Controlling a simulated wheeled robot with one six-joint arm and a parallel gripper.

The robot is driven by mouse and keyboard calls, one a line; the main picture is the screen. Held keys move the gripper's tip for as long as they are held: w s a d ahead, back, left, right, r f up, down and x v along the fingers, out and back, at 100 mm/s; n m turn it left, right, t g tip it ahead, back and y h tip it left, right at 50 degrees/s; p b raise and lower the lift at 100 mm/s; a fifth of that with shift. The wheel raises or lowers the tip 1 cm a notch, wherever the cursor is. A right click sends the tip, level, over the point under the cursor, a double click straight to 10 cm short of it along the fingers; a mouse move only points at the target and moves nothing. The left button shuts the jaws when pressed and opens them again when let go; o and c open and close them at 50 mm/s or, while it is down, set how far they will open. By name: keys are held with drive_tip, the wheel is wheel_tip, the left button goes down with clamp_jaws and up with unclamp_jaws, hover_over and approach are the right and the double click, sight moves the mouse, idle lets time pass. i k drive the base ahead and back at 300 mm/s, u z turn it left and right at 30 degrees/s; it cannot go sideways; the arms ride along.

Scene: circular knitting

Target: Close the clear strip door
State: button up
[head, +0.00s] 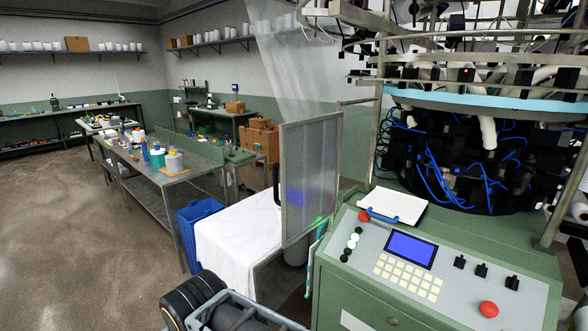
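A framed, see-through panel door (311,178) stands upright at the left side of the knitting machine, swung out from it. A dark handle (277,184) is on its left edge. Behind and above it hangs a sheer clear sheet (292,75), running up to the top of the picture. I cannot tell which of the two is the strip door. The opening into the machine shows beside the panel. My gripper is not clearly in view; only dark and grey parts, probably mine, show at the bottom edge.
The machine's green control console (440,265) fills the lower right, with a screen and buttons. A white-covered table (235,238) stands below the panel, next to a blue crate (201,225). A metal workbench (145,180) is farther left. The floor (70,235) at left is clear.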

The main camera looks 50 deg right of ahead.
sight(309, 164)
drive_tip(key=i, duration=1.3)
drive_tip(key=z, duration=3.1)
drive_tip(key=k, duration=1.3)
drive_tip(key=u, duration=0.7)
drive_tip(key=i, duration=0.6)
drive_tip(key=u, duration=0.6)
drive_tip(key=i, duration=0.6)
drive_tip(key=z, duration=0.1)
